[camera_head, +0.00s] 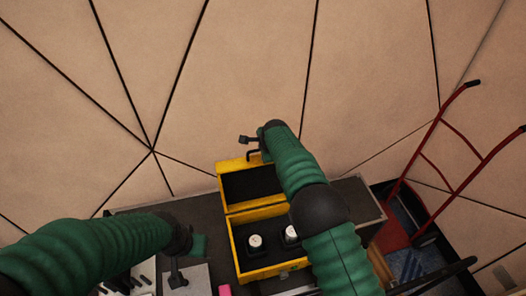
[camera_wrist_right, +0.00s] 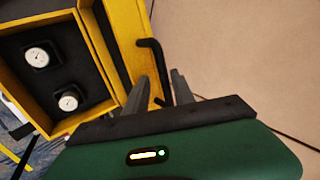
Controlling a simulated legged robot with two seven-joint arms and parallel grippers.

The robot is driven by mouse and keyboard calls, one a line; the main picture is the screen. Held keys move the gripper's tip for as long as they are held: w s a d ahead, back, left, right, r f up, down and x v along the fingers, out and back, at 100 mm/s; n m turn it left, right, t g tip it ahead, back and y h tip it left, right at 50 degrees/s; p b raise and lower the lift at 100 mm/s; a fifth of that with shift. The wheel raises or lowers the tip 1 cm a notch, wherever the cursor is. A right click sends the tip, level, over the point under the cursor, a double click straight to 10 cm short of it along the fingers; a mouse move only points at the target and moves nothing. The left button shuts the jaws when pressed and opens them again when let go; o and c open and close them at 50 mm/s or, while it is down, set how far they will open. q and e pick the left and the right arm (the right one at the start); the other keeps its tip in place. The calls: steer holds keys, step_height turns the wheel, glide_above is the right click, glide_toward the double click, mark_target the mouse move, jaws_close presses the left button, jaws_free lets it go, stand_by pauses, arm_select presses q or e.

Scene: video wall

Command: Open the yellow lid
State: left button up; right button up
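The yellow case (camera_head: 236,252) stands on the dark table top with its yellow lid (camera_head: 224,188) swung back, away from me, showing a black lining. Two white round dials sit in the case, in the wrist view a first dial (camera_wrist_right: 38,57) and a second dial (camera_wrist_right: 69,103). A black handle (camera_wrist_right: 153,62) stands at the lid's edge. My right gripper (camera_wrist_right: 161,76) is at this handle, its fingers apart with the handle showing between them; I see no firm grip. It also shows in the head view (camera_head: 246,141). My left gripper (camera_head: 176,279) hangs low at the left; its fingers are unclear.
A red hand truck (camera_head: 437,165) leans at the right, beside the table. A pink object (camera_head: 225,290) lies in front of the case. Pale panels and small dark items lie at the lower left. The panelled wall rises close behind the lid.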

steer(key=shift+s+r, duration=0.2)
steer(key=shift+r, duration=0.25)
steer(key=p+v, duration=0.7)
steer(key=v, duration=0.8)
steer(key=shift+s+r, duration=0.25)
steer(key=shift+w, duration=0.1)
